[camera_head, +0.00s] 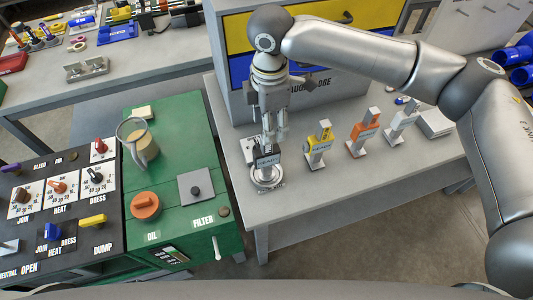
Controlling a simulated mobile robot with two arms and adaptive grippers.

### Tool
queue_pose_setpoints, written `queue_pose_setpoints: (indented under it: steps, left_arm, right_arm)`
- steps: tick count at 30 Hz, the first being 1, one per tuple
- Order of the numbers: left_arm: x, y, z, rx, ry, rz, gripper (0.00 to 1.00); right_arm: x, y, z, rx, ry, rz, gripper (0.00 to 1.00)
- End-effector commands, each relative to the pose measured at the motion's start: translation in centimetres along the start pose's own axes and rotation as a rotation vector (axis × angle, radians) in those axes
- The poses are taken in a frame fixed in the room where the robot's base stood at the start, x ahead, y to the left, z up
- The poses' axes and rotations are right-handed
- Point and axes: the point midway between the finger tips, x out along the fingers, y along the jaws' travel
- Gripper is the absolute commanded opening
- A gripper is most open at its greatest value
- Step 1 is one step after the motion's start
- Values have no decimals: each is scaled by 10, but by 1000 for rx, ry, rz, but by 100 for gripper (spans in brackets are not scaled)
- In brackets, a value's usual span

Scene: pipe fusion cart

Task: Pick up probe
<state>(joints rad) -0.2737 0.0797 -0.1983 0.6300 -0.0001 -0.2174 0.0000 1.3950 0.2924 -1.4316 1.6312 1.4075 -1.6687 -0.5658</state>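The task's probe cannot be told for sure by its looks. A dark labelled upright piece (267,160) stands on a round silver base (267,181) at the left end of the grey bench. My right gripper (268,140) points straight down over this piece, with its fingertips at or around its top. Whether the fingers grip it or only surround it cannot be told. Similar upright pieces stand to the right: a yellow one (319,142), an orange one (365,131) and a pale one (402,122). My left gripper is not in view.
A green cabinet (180,210) with a jug (139,142), an orange cap (145,204) and a black control panel (100,235) is at the left. A drawer unit (236,90) stands behind my gripper. The grey bench (310,195) is clear at the front.

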Motion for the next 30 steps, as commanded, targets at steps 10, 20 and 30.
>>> queue_pose_setpoints:
  steps: [10, 20, 30]
  left_arm:
    - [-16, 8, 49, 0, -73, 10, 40]
    - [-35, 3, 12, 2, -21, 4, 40]
    - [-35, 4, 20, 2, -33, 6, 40]
  right_arm:
    - [38, -1, -1, 0, 0, -1, 50]
    - [81, -2, -8, 0, 0, -2, 50]
    - [88, -2, -8, 0, 0, 1, 45]
